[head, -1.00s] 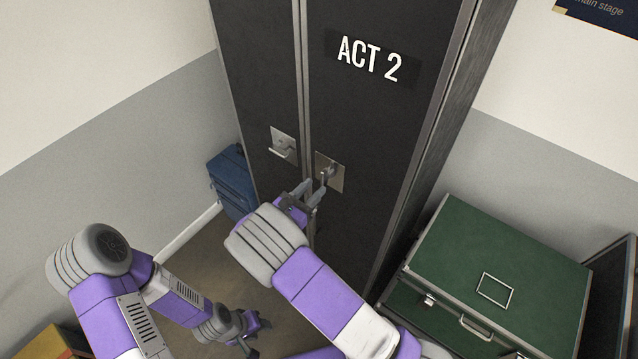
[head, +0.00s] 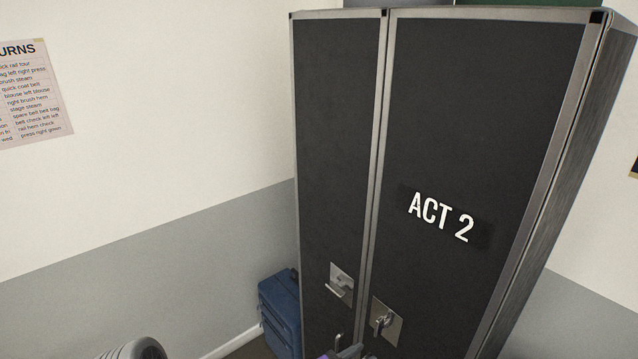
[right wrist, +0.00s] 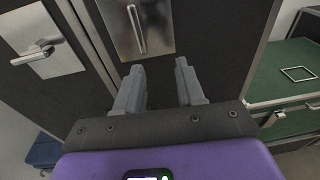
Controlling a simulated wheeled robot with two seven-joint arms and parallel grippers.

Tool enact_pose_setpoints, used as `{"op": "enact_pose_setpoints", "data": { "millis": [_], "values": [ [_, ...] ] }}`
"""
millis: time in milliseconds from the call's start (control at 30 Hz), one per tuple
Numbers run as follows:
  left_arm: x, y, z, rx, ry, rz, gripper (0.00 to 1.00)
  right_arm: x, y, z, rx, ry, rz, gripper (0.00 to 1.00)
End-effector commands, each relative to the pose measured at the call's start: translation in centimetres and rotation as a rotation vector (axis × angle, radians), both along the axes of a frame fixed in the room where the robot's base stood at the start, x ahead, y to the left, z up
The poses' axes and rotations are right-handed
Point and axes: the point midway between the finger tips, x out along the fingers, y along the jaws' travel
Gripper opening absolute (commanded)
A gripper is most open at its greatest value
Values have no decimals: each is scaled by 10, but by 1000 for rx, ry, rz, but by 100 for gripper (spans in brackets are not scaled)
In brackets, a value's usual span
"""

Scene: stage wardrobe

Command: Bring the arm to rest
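The black ACT 2 wardrobe case (head: 455,120) stands upright with both front panels flush. Its right panel has a metal plate with an upright handle (head: 383,322), which also shows in the right wrist view (right wrist: 138,28). Its left panel has a plate with a sideways lever (head: 340,288), also in the right wrist view (right wrist: 38,54). My right gripper (right wrist: 157,82) is open and empty, with its fingers pointing at the case just below the right plate, apart from the handle. My left gripper is out of view.
A blue case (head: 281,312) stands on the floor by the wall, left of the wardrobe case. A green trunk (right wrist: 290,72) stands to the right in the right wrist view. A printed list (head: 32,92) hangs on the left wall.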

Motion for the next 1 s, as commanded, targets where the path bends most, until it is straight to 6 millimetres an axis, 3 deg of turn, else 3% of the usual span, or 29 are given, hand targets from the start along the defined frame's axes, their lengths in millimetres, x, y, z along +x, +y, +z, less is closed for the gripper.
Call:
{"op": "enact_pose_setpoints", "data": {
  "millis": [100,267,400,533,600,733,900,1000],
  "values": [
    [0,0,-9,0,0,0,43,-32,-36,-61,167,120,-147,38],
    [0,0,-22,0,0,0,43,-109,-66,-154,505,268,-450,38],
    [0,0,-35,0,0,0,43,-190,-54,-222,868,313,-814,38],
    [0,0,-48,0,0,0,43,-243,-14,-259,1207,228,-1201,38],
    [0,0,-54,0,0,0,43,-256,7,-269,1365,124,-1410,38],
    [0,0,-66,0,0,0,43,-254,32,-279,1586,-160,-1755,38],
    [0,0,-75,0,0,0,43,-238,29,-284,1708,-544,-2033,38],
    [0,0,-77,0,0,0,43,-233,22,-285,1726,-687,-2104,38]
  ]
}}
